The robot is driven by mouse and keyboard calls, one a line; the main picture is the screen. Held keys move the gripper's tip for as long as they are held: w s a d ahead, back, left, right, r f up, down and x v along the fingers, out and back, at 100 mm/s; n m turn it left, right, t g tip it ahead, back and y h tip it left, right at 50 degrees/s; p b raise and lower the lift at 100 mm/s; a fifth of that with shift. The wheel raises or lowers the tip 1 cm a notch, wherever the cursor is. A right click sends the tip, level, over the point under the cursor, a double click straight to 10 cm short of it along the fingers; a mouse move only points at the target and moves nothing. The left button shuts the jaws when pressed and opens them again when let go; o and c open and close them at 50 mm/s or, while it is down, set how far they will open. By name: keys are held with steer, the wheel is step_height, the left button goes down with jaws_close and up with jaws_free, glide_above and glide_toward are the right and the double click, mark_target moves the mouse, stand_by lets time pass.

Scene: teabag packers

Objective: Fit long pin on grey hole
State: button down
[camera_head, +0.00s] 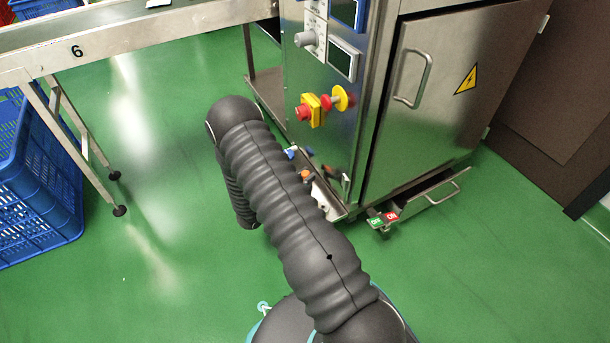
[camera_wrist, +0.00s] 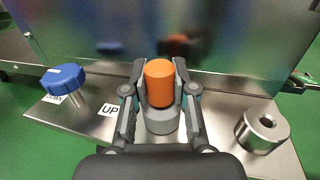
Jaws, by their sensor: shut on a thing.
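In the wrist view, my gripper (camera_wrist: 162,92) is shut on an orange cylinder (camera_wrist: 172,84), which stands upright between the fingers. A grey round collar (camera_wrist: 161,121) is directly below it; I cannot tell whether it is part of the pin or a socket around it. No long pin shaft shows. To the right, a steel cylinder (camera_wrist: 262,131) with a hole in its top stands apart on the metal plate (camera_wrist: 215,118). In the head view, a small orange part (camera_head: 305,175) shows beside my arm, and my gripper is mostly hidden.
A steel machine cabinet (camera_head: 425,100) rises behind. A conveyor (camera_head: 125,35) and blue crate (camera_head: 40,185) are at left.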

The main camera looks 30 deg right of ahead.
steer(key=shift+f, duration=0.4)
steer(key=c, duration=0.9)
jaws_free()
steer(key=shift+o, duration=0.2)
steer(key=v, duration=1.2)
